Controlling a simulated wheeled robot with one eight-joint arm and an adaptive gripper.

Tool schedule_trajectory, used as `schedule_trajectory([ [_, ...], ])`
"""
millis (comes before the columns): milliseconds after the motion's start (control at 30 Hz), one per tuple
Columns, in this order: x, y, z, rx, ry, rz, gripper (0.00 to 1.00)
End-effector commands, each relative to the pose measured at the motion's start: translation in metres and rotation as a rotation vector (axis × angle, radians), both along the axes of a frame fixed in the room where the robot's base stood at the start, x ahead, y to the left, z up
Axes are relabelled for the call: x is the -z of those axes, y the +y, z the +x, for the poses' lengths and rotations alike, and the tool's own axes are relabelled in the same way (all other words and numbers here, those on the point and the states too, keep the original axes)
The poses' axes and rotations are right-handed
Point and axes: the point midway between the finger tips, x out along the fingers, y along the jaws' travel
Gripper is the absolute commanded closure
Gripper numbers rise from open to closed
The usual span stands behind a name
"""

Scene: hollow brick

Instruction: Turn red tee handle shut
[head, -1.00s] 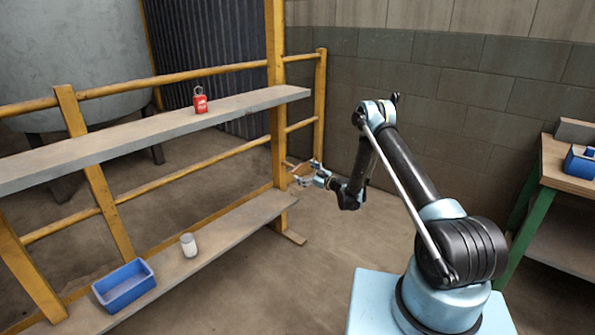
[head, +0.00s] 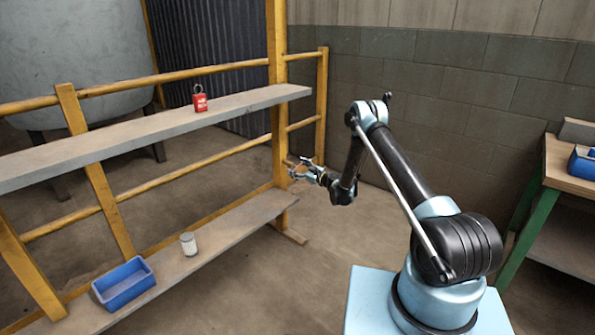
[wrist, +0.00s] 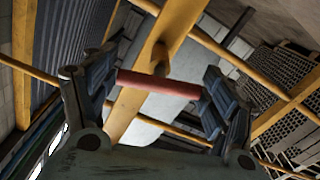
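The red tee handle (wrist: 158,85) shows in the wrist view as a red bar lying crosswise, in front of a yellow post (wrist: 140,95). My gripper (wrist: 160,92) is open, with one finger near each end of the bar. A small gap seems to show at the right end; whether the left finger touches the bar I cannot tell. In the head view my gripper (head: 297,170) is beside the yellow post (head: 279,120), and the handle is too small and covered to make out.
A red padlock (head: 200,99) stands on the upper shelf (head: 120,133). A white jar (head: 188,244) and a blue bin (head: 124,284) are on the lower shelf (head: 225,226). A workbench (head: 570,170) stands at the right. The floor between is clear.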

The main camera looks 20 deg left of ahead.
Motion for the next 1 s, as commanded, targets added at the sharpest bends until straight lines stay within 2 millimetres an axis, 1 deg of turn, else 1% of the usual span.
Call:
schedule_trajectory([
  [267,0.0005,-0.0015,0.0015,0.002,0.024,0.012,0.47],
  [500,0.0007,-0.0020,0.0020,0.003,0.174,0.086,0.47],
  [667,0.0007,-0.0022,0.0022,0.004,0.247,0.122,0.47],
  [1000,0.0008,-0.0026,0.0025,0.005,0.266,0.132,0.47],
])
